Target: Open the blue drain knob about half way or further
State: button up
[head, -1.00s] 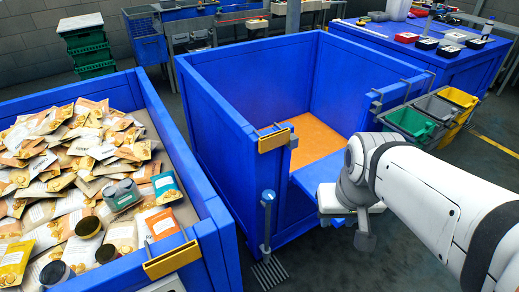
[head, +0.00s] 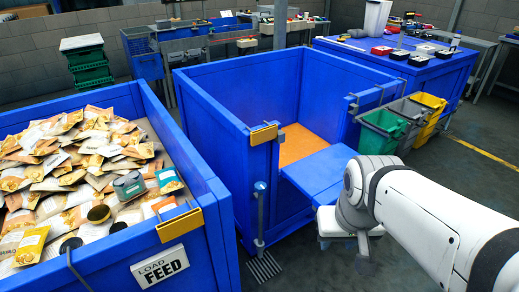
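The blue drain knob (head: 260,186) sits on top of a short grey upright post in front of the middle blue bin (head: 215,150). A floor grate (head: 263,267) lies at the foot of the post. The knob is too small to tell how far it is turned. My gripper (head: 350,240) is at the end of my white arm, to the right of the knob and apart from it. Its fingers are not clear, so I cannot tell whether it is open or shut.
A blue bin (head: 205,175) full of food packets stands at left, with a "LOAD FEED" sign (head: 160,267). The middle bin has an orange floor (head: 300,143) and a lowered front flap (head: 320,172). Green, grey and yellow bins (head: 428,112) hang at right.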

aim_at(261, 187)
jog(key=z, duration=0.1)
jog(key=i, duration=0.9)
jog(key=u, duration=0.1)
